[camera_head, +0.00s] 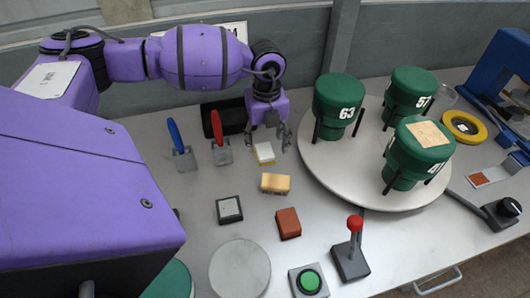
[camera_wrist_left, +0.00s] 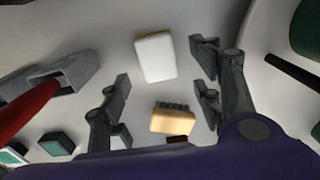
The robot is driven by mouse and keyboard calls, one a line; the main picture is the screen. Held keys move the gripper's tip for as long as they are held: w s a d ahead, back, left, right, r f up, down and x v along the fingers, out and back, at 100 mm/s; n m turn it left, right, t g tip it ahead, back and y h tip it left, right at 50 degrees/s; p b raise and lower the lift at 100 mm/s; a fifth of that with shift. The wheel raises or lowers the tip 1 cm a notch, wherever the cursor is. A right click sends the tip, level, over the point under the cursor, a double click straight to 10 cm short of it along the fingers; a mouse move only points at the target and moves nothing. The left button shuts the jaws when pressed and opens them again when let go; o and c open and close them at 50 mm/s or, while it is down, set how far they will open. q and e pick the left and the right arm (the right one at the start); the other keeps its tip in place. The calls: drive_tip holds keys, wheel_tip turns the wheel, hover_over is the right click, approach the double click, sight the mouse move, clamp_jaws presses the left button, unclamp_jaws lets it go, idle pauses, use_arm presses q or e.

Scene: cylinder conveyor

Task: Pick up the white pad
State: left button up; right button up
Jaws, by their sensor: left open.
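The white pad (camera_head: 264,152) lies on the grey table beside my left gripper, with a yellowish edge showing. In the left wrist view the white pad (camera_wrist_left: 155,58) lies ahead, between the lines of the two fingers, with clear gaps on both sides. My left gripper (camera_head: 279,136) is open and empty, pointing down just right of the pad in the head view. Its spread fingers also show in the left wrist view (camera_wrist_left: 160,82). I cannot tell its exact height above the table. My right gripper is not in view.
A tan brush (camera_head: 275,184) and a red-brown block (camera_head: 288,223) lie in front of the pad. A red-handled tool (camera_head: 217,128) and black tray (camera_head: 235,115) are left of it. A turntable (camera_head: 320,172) with green canisters (camera_head: 338,98) stands close on the right. A red-knobbed lever (camera_head: 352,250) stands in front.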

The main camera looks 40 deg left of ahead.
sight(265, 150)
use_arm(q)
drive_tip(key=f, duration=0.4)
drive_tip(key=shift+w+a, duration=0.2)
drive_tip(key=shift+a, duration=0.15)
drive_tip(key=c, duration=1.2)
